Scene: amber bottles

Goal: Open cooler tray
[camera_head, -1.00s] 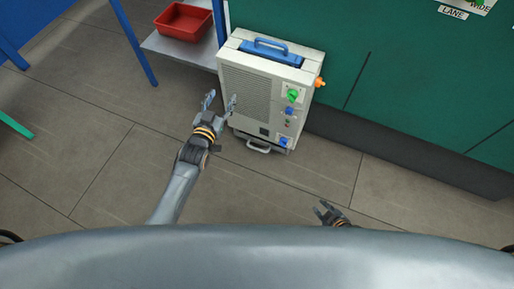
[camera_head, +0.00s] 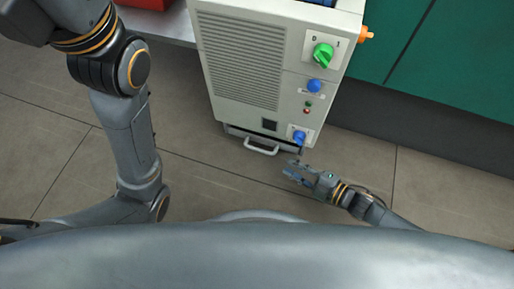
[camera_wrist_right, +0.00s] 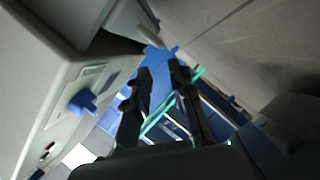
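The cooler (camera_head: 262,70) is a beige cabinet with a grille, a green switch and blue knobs on its front. Its tray (camera_head: 237,131) is at the bottom, with a light handle (camera_head: 262,148) sticking out; the tray looks shut. My right gripper (camera_head: 290,172) is open and empty, just right of the handle and apart from it. In the right wrist view its two dark fingers (camera_wrist_right: 160,88) stand apart with nothing between them. The cooler with a blue knob (camera_wrist_right: 83,101) fills the left of that view. My left arm rises at the left of the head view; its gripper is out of frame.
A red bin (camera_head: 142,3) on a shelf (camera_head: 178,28) is cut off at the top left. A green cabinet (camera_head: 450,70) stands behind at the right. The tiled floor (camera_head: 220,185) in front of the cooler is clear.

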